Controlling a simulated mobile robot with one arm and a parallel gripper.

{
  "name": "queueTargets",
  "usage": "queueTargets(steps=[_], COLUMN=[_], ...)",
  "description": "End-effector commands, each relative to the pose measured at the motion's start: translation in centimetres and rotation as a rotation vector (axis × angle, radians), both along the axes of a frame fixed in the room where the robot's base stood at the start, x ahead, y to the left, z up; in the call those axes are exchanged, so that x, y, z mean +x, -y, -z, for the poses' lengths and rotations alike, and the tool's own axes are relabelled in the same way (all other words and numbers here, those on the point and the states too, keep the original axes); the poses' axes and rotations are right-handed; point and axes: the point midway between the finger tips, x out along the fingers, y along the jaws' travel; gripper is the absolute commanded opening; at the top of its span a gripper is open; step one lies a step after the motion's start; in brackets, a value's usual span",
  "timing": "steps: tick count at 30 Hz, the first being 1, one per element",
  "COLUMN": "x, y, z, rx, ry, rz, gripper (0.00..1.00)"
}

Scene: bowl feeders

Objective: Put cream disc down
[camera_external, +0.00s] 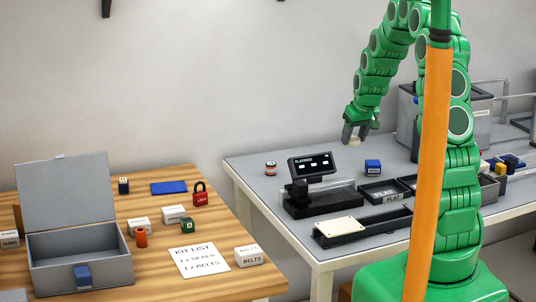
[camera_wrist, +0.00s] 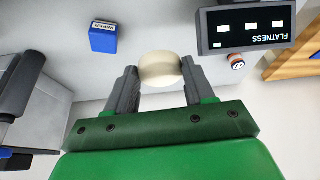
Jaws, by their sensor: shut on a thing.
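The cream disc (camera_wrist: 160,69) is held between the two grey fingers of my gripper (camera_wrist: 158,84) in the wrist view. In the external view my gripper (camera_external: 359,132) hangs pointing down above the grey table, behind the black gauge, and the disc (camera_external: 355,141) shows only as a small pale patch between the fingers. The disc appears clear of the table top. The gauge's display (camera_external: 310,165) stands to the left of and below my gripper in the external view; its screen (camera_wrist: 250,27) reads FLATNESS in the wrist view.
On the grey table (camera_external: 252,168) are a blue block (camera_external: 373,166), a small round red-and-white item (camera_external: 270,168), black trays labelled FLAT (camera_external: 392,197) and a long black tray with a cream plate (camera_external: 340,226). A wooden table (camera_external: 160,268) with an open grey box (camera_external: 75,258) stands left.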

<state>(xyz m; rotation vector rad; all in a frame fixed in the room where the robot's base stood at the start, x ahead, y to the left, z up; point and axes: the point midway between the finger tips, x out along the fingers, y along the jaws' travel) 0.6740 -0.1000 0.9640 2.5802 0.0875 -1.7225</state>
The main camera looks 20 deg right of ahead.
Motion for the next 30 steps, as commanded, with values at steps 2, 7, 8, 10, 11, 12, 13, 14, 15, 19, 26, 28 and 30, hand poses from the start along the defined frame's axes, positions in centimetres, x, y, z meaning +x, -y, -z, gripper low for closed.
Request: queueTargets(steps=[2,7,8,10,11,12,13,14,15,19,26,28,30], x=[0.0,0.4,0.6,1.1,1.3,1.7,1.9,2.2,2.5,3.4,4.3,4.4,4.4], y=[0.0,-1.1,-1.6,-3.0,-3.7,-4.8,-5.7,-6.6,-7.9,-11.9,-19.5,-21.8,-24.2], z=[0.0,0.0,0.0,0.1,0.1,0.1,0.1,0.1,0.1,0.0,-0.1,-0.1,-0.1], rx=[0.000,-0.001,-0.002,-0.003,-0.004,-0.005,-0.005,-0.005,-0.006,-0.008,-0.011,-0.011,-0.013], ry=[0.000,-0.001,-0.001,-0.002,-0.002,-0.003,-0.004,-0.004,-0.005,-0.004,-0.004,-0.005,-0.004], rz=[0.000,-0.019,-0.027,-0.052,-0.064,-0.084,-0.099,-0.113,-0.133,-0.199,-0.318,-0.355,-0.392], gripper=[0.19,0.19,0.19,0.19,0.19,0.19,0.19,0.19,0.19,0.19,0.19,0.19,0.19])
